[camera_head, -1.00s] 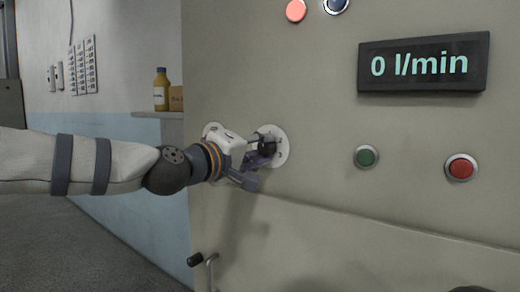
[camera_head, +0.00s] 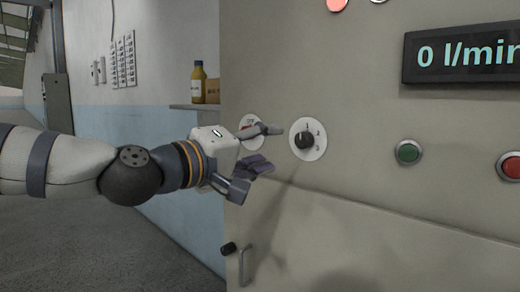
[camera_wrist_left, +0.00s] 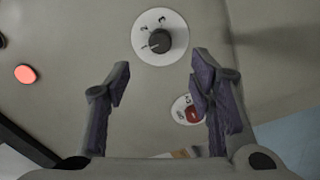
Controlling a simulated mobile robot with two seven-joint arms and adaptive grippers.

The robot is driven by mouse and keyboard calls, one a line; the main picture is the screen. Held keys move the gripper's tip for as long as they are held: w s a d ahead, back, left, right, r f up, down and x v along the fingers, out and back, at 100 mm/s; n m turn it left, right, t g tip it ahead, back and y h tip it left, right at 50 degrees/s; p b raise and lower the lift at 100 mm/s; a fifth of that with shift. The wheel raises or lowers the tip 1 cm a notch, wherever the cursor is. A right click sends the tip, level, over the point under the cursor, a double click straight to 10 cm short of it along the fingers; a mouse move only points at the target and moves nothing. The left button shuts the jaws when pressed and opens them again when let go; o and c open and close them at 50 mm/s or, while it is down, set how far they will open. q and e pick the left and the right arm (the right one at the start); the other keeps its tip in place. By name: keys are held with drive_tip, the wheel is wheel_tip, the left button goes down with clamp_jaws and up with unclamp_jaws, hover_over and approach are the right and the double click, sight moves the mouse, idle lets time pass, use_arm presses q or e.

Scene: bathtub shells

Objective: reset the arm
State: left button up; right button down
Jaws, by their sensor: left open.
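My left arm comes in from the left in the head view. Its left gripper (camera_head: 264,150) is open and empty, in front of the panel and to the left of a black knob (camera_head: 304,139) on a white round dial plate. The gripper is apart from the knob. In the left wrist view the two fingers (camera_wrist_left: 160,88) are spread wide with nothing between them, and the knob (camera_wrist_left: 159,41) shows beyond them, near the top. A second white plate with a red part (camera_head: 250,126) is partly hidden behind the gripper. My right gripper is not in view.
The grey panel (camera_head: 400,220) carries a green button (camera_head: 408,152), a red button (camera_head: 511,167) and a flow display (camera_head: 465,53) reading 0 l/min. A crank handle (camera_head: 229,248) juts out below. A yellow bottle (camera_head: 198,82) stands on a ledge. Open floor lies at left.

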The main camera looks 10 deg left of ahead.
use_arm(q)
drive_tip(key=shift+v, duration=0.85)
drive_tip(key=shift+d, duration=0.1)
